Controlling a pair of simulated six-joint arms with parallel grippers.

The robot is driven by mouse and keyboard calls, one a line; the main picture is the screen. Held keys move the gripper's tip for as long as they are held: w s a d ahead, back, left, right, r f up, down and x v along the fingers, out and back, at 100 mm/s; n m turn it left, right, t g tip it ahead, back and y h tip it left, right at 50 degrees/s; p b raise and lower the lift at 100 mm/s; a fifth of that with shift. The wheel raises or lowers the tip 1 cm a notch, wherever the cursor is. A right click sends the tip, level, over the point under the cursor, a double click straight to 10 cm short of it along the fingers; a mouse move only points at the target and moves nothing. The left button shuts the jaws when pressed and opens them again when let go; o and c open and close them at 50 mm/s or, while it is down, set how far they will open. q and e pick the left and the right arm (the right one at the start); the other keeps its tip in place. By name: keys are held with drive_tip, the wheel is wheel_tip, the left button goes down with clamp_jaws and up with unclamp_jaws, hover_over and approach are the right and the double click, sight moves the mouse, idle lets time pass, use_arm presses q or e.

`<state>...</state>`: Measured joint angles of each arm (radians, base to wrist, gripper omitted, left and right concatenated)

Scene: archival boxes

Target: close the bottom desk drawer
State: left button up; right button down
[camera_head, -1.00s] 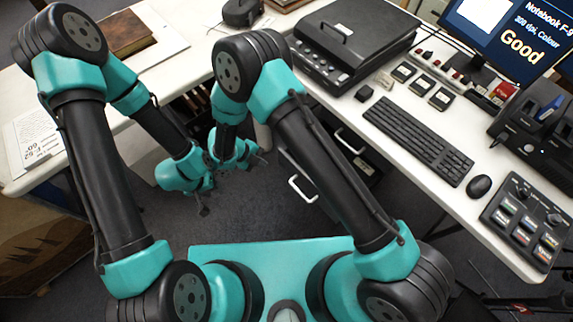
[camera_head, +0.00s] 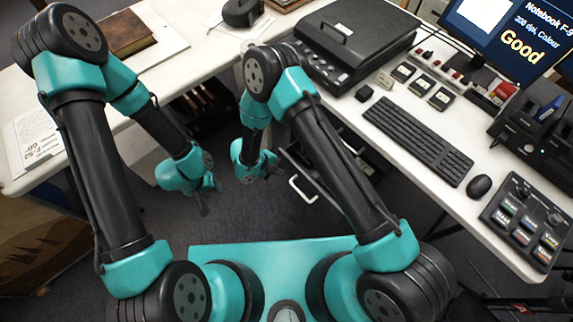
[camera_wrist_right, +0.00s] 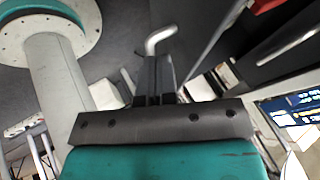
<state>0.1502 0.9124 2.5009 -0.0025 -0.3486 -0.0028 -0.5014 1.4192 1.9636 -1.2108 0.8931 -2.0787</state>
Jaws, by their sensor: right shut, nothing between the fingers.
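Under the right desk stands a dark drawer unit. The bottom drawer (camera_head: 311,176) juts out from it, low down, with a pale bar handle (camera_head: 303,190); my right arm hides part of it. An upper drawer handle (camera_head: 352,141) sits further back. My right gripper (camera_head: 252,180) points down just left of the bottom drawer. In the right wrist view, the right gripper (camera_wrist_right: 156,78) is shut and empty, with a pale handle end (camera_wrist_right: 160,38) close to its fingertips; I cannot tell whether they touch. My left gripper (camera_head: 207,203) hangs low above the floor; its finger gap is too small to judge.
The white desk (camera_head: 345,98) carries a scanner case (camera_head: 360,30), keyboard (camera_head: 418,138) and mouse (camera_head: 479,187). A second table (camera_head: 25,175) with a book stands at left. Clear grey floor (camera_head: 245,215) lies between them, beneath my grippers.

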sight(293, 169)
drive_tip(key=shift+w+d+f, duration=0.2)
drive_tip(key=shift+w+d, duration=0.4)
drive_tip(key=shift+d, duration=0.35)
drive_tip(key=shift+w+d+f, duration=0.15)
drive_tip(key=shift+w+d, duration=0.45)
drive_tip(key=shift+d, duration=0.35)
drive_tip(key=w+d, duration=0.4)
drive_tip(key=d, duration=0.1)
drive_tip(key=w+d, duration=0.4)
drive_tip(key=d, duration=0.1)
drive_tip(key=w+d, duration=0.4)
drive_tip(key=d, duration=0.1)
drive_tip(key=shift+d, duration=0.4)
drive_tip(key=a, duration=0.1)
drive_tip(key=s+a, duration=0.2)
drive_tip(key=shift+s+a+r, duration=0.15)
drive_tip(key=shift+a+r, duration=0.15)
drive_tip(key=shift+a, duration=0.1)
drive_tip(key=v, duration=0.9)
